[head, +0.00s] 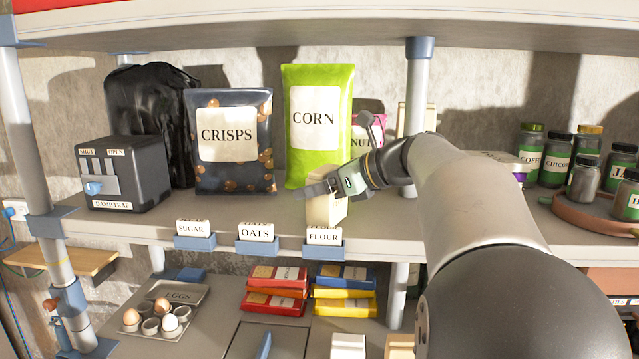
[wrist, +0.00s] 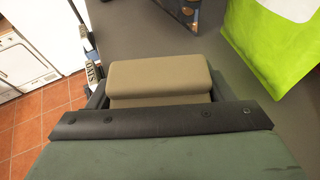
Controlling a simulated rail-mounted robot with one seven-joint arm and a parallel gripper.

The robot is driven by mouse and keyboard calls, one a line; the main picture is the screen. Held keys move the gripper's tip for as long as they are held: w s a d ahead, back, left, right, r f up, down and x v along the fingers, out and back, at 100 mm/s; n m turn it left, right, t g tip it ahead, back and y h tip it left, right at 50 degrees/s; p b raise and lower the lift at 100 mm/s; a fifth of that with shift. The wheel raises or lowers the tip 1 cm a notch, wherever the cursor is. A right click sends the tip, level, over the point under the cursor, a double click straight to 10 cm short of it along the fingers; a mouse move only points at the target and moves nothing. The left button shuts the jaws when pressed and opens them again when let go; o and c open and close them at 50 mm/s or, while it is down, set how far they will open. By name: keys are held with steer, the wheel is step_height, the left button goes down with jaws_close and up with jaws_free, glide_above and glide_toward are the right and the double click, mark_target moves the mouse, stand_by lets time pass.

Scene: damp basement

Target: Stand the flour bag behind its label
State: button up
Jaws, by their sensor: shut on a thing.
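A cream bag (head: 326,211), likely the flour bag, is upright in my gripper (head: 322,190), just behind the FLOUR label (head: 323,237) at the shelf's front edge. My gripper is shut on its upper part. In the wrist view the bag's tan top (wrist: 160,75) shows between the two dark fingers (wrist: 160,98). No lettering on the bag is readable. I cannot tell whether its base touches the shelf, since the label hides its lower edge.
The SUGAR label (head: 193,230) and OATS label (head: 255,232) stand left along the edge, with bare shelf behind them. CORN (head: 316,150) and CRISPS (head: 229,165) bags stand behind. A damp trap (head: 125,175) is far left. Jars (head: 555,160) stand far right.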

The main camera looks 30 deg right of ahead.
steer(key=shift+f, duration=0.15)
steer(key=o, duration=1.2)
steer(key=shift+o, duration=0.2)
steer(key=b+v, duration=0.1)
steer(key=v, duration=1.1)
steer(key=shift+s, duration=0.1)
